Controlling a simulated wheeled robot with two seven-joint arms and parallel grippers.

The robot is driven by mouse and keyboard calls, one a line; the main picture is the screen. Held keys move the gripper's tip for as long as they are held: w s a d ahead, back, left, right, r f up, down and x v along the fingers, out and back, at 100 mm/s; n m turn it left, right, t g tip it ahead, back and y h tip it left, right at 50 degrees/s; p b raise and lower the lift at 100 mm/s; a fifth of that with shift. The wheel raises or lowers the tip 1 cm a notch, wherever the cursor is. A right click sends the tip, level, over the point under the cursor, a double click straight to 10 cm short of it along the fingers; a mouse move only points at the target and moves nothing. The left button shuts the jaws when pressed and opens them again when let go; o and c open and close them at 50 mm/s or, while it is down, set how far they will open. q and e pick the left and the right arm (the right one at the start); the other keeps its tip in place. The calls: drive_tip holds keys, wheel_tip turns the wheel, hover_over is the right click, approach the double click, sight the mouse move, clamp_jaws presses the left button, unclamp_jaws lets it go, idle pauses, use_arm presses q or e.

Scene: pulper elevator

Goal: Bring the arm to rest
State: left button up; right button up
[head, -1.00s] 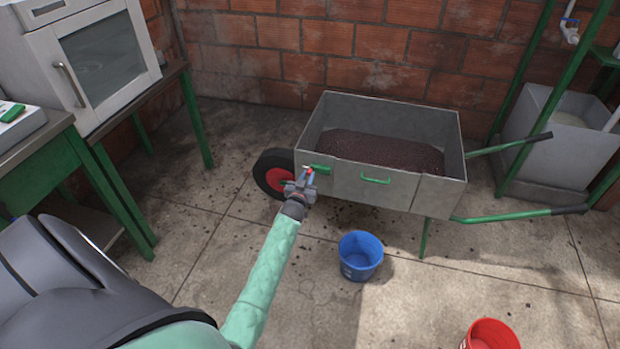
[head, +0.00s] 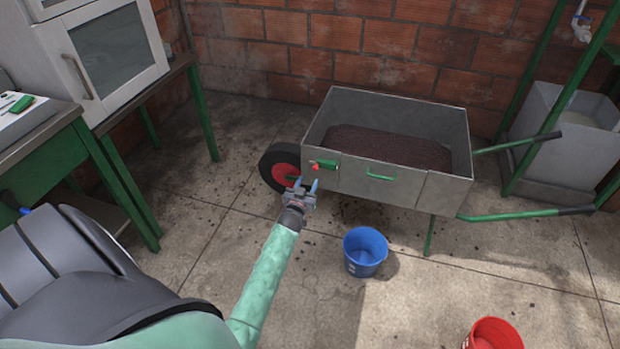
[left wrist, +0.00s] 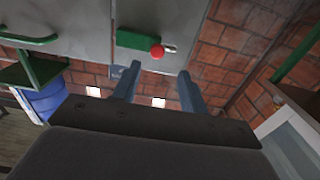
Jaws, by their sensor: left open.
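My left gripper (head: 303,185) is open and empty in the head view, in front of the left end of the grey wheelbarrow (head: 408,188). Its fingertips are just below a small green latch with a red knob (head: 316,167) on the wheelbarrow's side. In the left wrist view, the two blue-grey fingers (left wrist: 158,80) are spread apart, with the green latch and red knob (left wrist: 157,51) beyond them and a gap between. The wheelbarrow holds dark red-brown material (head: 385,147). My right gripper is not in view.
A blue bucket (head: 365,252) stands on the floor below the wheelbarrow. A red bucket (head: 493,335) is at the bottom right. A green table (head: 50,170) and a white cabinet with a window (head: 105,60) are at the left. Concrete floor is open between the table and the wheelbarrow.

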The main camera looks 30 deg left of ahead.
use_arm(q)
drive_tip(key=shift+v, duration=0.75)
